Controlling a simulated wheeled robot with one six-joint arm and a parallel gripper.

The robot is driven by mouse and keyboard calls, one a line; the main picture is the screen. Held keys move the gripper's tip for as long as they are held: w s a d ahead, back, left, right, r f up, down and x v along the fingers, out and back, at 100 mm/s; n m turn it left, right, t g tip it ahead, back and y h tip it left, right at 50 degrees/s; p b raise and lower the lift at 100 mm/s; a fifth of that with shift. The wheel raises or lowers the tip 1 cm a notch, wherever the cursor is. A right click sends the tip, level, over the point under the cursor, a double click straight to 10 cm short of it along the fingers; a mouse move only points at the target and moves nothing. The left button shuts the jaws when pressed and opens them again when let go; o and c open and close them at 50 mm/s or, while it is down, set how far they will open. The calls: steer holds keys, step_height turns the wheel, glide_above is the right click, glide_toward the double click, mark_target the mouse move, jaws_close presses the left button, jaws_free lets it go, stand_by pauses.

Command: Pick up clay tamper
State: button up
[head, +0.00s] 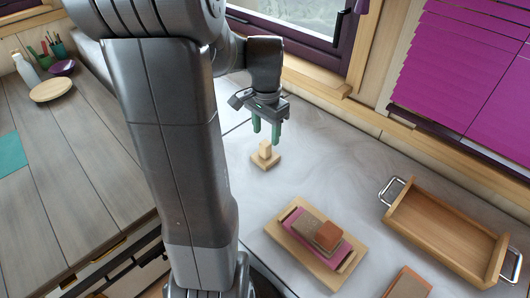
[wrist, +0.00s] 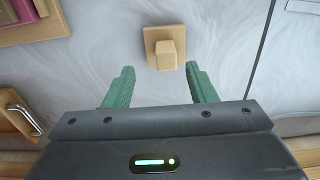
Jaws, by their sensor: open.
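The clay tamper is a small light-wood block with a flat square base and an upright square handle. In the head view the clay tamper (head: 265,156) stands on the grey-white worktop (head: 330,165), below my gripper. In the wrist view the tamper (wrist: 166,50) lies just beyond the fingertips, roughly centred between them. My gripper (head: 265,140) has green fingers pointing down above the tamper. In the wrist view the gripper (wrist: 160,72) is open and empty, its two fingers spread wide and apart from the tamper.
A wooden board (head: 334,278) with a purple item and brown blocks lies in front right. A wooden tray (head: 440,238) with metal handles stands further right. Another brown block (head: 408,284) is at the lower edge. A window frame (head: 312,77) bounds the back.

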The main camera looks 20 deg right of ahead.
mark_target(265, 143)
step_height(265, 143, down, 2)
steer(key=shift+f, duration=0.2)
steer(key=f, duration=0.2)
steer(key=w+f, duration=0.1)
steer(key=shift+d+f+p, duration=0.1)
steer(key=shift+f+p, duration=0.25)
steer(key=shift+p, duration=0.05)
steer(key=shift+f, duration=0.7)
steer(key=shift+c, duration=0.2)
jaws_close()
